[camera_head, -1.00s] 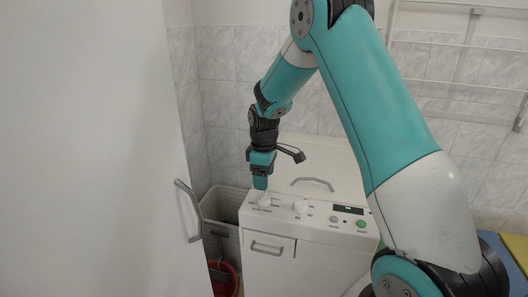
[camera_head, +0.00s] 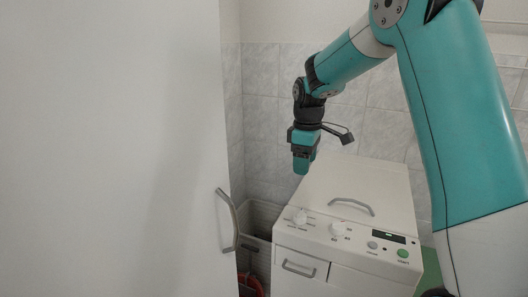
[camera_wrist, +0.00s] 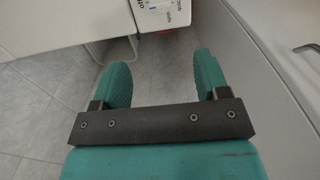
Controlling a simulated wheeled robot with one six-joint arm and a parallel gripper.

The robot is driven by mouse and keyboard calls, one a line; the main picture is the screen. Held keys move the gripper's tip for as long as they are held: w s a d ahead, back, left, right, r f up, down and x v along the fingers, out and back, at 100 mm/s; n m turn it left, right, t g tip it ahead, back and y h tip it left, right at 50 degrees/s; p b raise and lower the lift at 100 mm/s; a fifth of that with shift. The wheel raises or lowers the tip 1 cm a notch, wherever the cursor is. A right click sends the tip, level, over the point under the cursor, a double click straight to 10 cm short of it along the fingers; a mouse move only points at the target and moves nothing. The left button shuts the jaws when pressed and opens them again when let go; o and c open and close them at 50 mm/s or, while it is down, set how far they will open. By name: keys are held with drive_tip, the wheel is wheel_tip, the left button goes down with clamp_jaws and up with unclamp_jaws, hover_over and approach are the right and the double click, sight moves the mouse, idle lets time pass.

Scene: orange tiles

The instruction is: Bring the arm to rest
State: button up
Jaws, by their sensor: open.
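My teal and black gripper (camera_head: 301,168) hangs pointing down in the head view, above and behind the left part of the white washing machine (camera_head: 355,187). In the wrist view my gripper (camera_wrist: 161,80) has its two teal fingers spread apart with nothing between them. Grey floor tiles show beyond the fingers. The arm is raised and bent, reaching from the right side of the head view.
A large white door or cabinet front with a metal handle (camera_head: 229,220) fills the left. The machine has knobs, a green button (camera_head: 403,253) and a lid handle (camera_head: 352,205). A grey basket (camera_head: 257,225) and a red object (camera_head: 250,284) sit in the gap between.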

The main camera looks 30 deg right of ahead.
drive_tip(key=s+a+r+y, duration=0.1)
drive_tip(key=s+a+r, duration=0.15)
drive_tip(key=a, duration=0.25)
drive_tip(key=s+a+r, duration=0.1)
drive_tip(key=s+a, duration=0.2)
drive_tip(key=a, duration=0.2)
drive_tip(key=s+a+y, duration=0.1)
drive_tip(key=s+a, duration=0.6)
drive_tip(key=s, duration=0.4)
drive_tip(key=s+a+r+y, duration=0.1)
drive_tip(key=s+a+y, duration=0.1)
drive_tip(key=s+a, duration=0.5)
drive_tip(key=s, duration=0.4)
drive_tip(key=shift+s+a+r+m, duration=0.15)
drive_tip(key=shift+s+r+m, duration=0.15)
drive_tip(key=shift+s+m, duration=0.1)
drive_tip(key=shift+c, duration=0.4)
